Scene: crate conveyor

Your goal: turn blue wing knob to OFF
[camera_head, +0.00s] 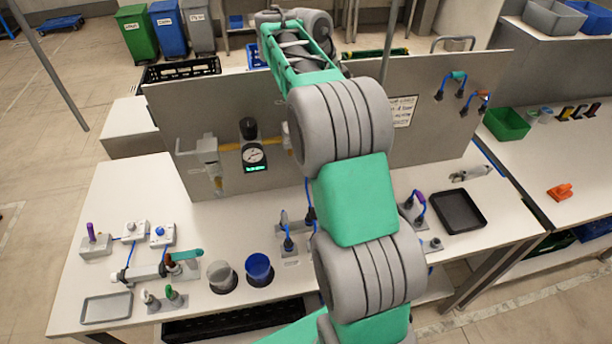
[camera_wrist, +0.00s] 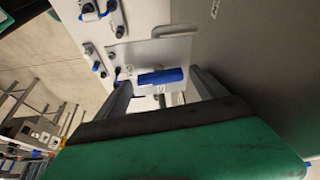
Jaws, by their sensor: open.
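In the wrist view, a blue wing knob (camera_wrist: 162,76) stands out from a pale plate (camera_wrist: 150,50). Its bar lies nearly level in the picture. My gripper (camera_wrist: 160,92) is open, with one finger to the left of the knob and one to the right. The knob shows in the gap between the fingers, and no contact is visible. I cannot read any ON or OFF mark at the knob. In the head view my arm covers the middle of the bench, and I cannot make out my gripper or the wing knob there.
Blue-and-black connectors (camera_wrist: 90,10) sit near the plate. In the head view, a grey upright panel (camera_head: 440,140) crosses the bench behind a gauge (camera_head: 254,155). Left of my arm stand a grey cup and a blue cup (camera_head: 259,268). A black tray (camera_head: 459,211) lies on the right.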

